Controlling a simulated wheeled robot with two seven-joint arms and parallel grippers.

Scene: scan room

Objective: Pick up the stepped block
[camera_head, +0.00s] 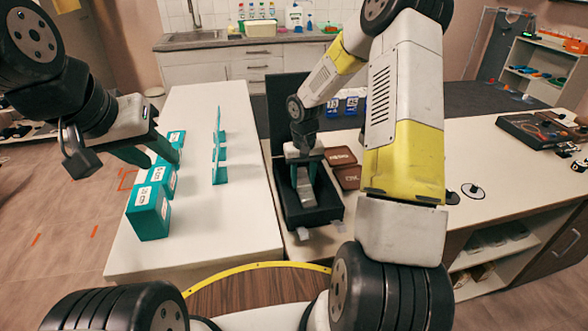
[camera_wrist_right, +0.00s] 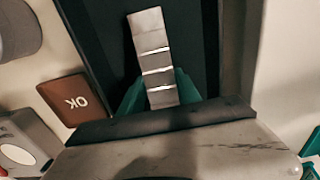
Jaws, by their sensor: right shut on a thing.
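The stepped block (camera_head: 305,185) is a grey metal piece with several steps. It is in or just above an open black case (camera_head: 323,214) on the table. I cannot tell whether the block touches the case floor. My left gripper (camera_head: 155,152) is over the left table, beside the teal boxes; its fingers are partly hidden.
Teal labelled boxes (camera_head: 148,212) and a teal upright stand (camera_head: 219,150) are on the white left table (camera_head: 240,215). Brown tiles lie right of the case, one marked OK (camera_wrist_right: 68,98). Blue number signs (camera_head: 342,106) stand behind. The right table (camera_head: 480,150) has free room.

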